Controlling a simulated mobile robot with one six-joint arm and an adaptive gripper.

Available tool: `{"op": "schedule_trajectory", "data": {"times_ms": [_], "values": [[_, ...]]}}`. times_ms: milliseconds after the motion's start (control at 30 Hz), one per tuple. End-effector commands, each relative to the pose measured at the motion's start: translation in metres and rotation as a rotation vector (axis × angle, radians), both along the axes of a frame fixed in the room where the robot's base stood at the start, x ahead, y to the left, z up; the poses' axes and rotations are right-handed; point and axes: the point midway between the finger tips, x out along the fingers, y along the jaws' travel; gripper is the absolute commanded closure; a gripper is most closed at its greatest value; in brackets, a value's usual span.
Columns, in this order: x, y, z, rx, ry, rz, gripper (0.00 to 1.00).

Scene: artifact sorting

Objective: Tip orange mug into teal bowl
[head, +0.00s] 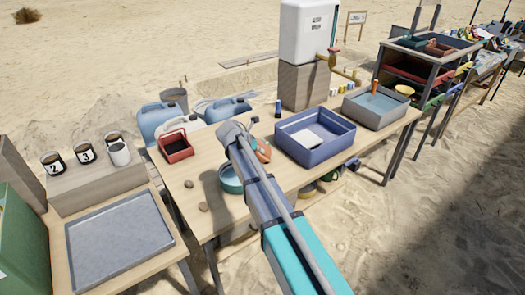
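A teal bowl (230,182) sits on the wooden table near its front edge, partly covered by my arm. An orange object (263,153), likely the orange mug, shows just right of my arm, up and to the right of the bowl. Its left part is hidden by the arm, so I cannot tell whether it is upright or tilted, held or resting on the table. The end of my arm with my gripper (245,138) is over the table close to both. The fingers are too small and hidden to tell whether they are open or shut.
A blue bin (329,141) with a white item stands right of the orange object. A grey basin (386,108) of water stands farther right. A red caddy (176,148) is at left. Small brown lumps (203,206) lie near the front edge. A grey tray (104,252) fills the left table.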

Motion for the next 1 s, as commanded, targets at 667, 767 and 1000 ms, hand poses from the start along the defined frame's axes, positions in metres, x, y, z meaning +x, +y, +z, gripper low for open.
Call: {"op": "schedule_trajectory", "data": {"times_ms": [667,767,1000], "values": [[-0.0002,0.0006,-0.0044,-0.035,-0.024,0.002,1.00],[-0.0003,0.0007,-0.0050,-0.039,-0.028,0.001,1.00],[-0.0003,0.0007,-0.0064,-0.052,-0.035,0.002,1.00]]}}
